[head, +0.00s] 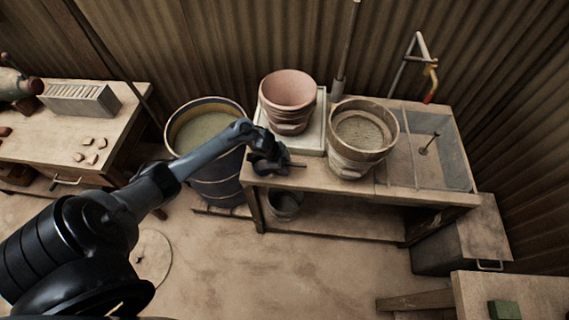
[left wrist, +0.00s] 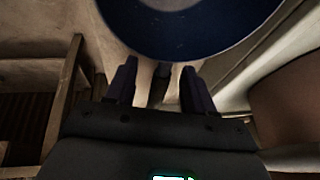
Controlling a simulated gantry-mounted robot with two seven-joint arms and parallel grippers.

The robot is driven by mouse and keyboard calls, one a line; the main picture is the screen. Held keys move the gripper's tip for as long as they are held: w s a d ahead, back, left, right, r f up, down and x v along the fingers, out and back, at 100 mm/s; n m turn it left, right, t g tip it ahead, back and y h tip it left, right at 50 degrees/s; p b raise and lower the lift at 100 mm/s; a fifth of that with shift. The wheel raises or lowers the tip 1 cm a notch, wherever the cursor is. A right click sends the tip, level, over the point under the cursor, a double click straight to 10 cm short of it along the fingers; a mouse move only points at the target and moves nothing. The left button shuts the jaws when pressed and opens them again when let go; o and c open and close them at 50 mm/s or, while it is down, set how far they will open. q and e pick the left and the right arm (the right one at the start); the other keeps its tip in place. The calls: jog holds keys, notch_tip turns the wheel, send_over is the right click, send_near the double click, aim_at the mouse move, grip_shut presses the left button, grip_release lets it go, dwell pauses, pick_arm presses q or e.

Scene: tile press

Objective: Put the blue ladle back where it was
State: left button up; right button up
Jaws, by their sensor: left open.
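A dark blue round, bowl-like shape, which looks like the blue ladle's bowl (left wrist: 190,22), fills the top middle of the left wrist view, just beyond my fingers. A short dark piece shows between the fingers; I cannot tell whether it is the ladle's handle. My left gripper (head: 278,163) is open at the front left edge of the bench, in front of the terracotta pot; its two fingers also show apart in the left wrist view (left wrist: 158,88). I cannot make out the ladle clearly in the head view. My right gripper is not in view.
A dark barrel (head: 222,188) of murky liquid stands left of the bench (head: 300,181). A terracotta pot (head: 288,90) and a brown bucket (head: 352,158) stand on the bench, with a basin (head: 452,165) at right. A small bucket (head: 285,205) is underneath. The floor in front is clear.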

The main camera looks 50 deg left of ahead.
pick_arm(q)
jog(key=shift+s+r, duration=0.15)
jog(key=shift+r, duration=0.45)
jog(key=p+v, duration=0.3)
jog(key=v, duration=0.7)
jog(key=s+d+n+t+y, duration=0.1)
jog(key=s+d, duration=0.2)
jog(key=d, duration=0.5)
jog(key=s+d+t, duration=0.1)
jog(key=s+d, duration=0.1)
jog(key=d, duration=0.6)
jog(key=s+d+r+n+g, duration=0.1)
jog(key=s+d+r+n, duration=0.2)
jog(key=s, duration=0.3)
jog(key=s+d+r+n+g, duration=0.1)
jog(key=s+d+r+n, duration=0.2)
jog(key=s, duration=0.4)
jog(key=shift+s+d+r+g, duration=0.2)
jog(key=shift+d+r+g, duration=0.2)
jog(key=shift+d+r, duration=0.45)
jog(key=shift+d+p, duration=0.1)
jog(key=shift+p, duration=0.25)
notch_tip(320, 180, up, 23)
jog(key=p, duration=2.2)
jog(key=shift+p, duration=0.3)
